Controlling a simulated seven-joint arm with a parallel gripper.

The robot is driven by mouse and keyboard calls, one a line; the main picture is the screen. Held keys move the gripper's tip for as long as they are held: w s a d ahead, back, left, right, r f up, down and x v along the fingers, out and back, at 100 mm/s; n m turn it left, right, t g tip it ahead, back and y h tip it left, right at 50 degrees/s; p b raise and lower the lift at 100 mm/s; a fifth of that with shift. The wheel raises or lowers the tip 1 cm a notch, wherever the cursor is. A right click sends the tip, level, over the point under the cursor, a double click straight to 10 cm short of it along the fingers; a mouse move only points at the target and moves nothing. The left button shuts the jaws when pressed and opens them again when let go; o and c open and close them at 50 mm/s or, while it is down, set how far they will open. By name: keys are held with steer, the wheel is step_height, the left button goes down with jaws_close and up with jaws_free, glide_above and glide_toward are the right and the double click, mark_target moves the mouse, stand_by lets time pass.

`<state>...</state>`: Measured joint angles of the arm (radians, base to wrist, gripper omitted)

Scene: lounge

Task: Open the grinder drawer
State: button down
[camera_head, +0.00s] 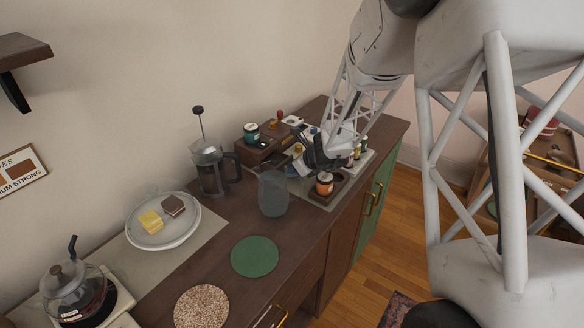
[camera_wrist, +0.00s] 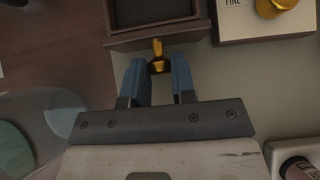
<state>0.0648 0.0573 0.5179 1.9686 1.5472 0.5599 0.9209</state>
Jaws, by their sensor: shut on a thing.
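In the wrist view, the dark brown grinder drawer (camera_wrist: 127,40) is at the top, with part of its hollow inside showing, so it stands at least partly out. Its small brass knob (camera_wrist: 157,60) is between the two blue fingers of my gripper (camera_wrist: 158,72), which is shut on it. In the head view, my gripper (camera_head: 312,158) is low over the far end of the counter.
A pale block marked "FINE" (camera_wrist: 236,28) with a brass knob is right of the drawer. A French press (camera_head: 209,171) stands farther left. The green mat (camera_head: 254,257) is bare.

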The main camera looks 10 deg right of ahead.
mark_target(286, 165)
steer(key=c, duration=0.9)
jaws_free()
steer(key=shift+c, duration=0.2)
steer(key=shift+w+a, duration=0.1)
steer(key=shift+a, duration=0.05)
steer(key=shift+w+a, duration=1)
steer(key=v, duration=0.8)
steer(key=s+a+r+n, duration=0.2)
steer(key=s+r+n, duration=0.4)
steer(key=s+r, duration=0.2)
steer(key=s+a+r+n+g, duration=0.1)
steer(key=s+r+n, duration=0.6)
steer(key=r, duration=0.3)
steer(key=shift+s+a+n+g+h, duration=0.3)
steer(key=shift+s+a, duration=0.05)
steer(key=shift+s, duration=0.4)
steer(key=shift+r, duration=0.1)
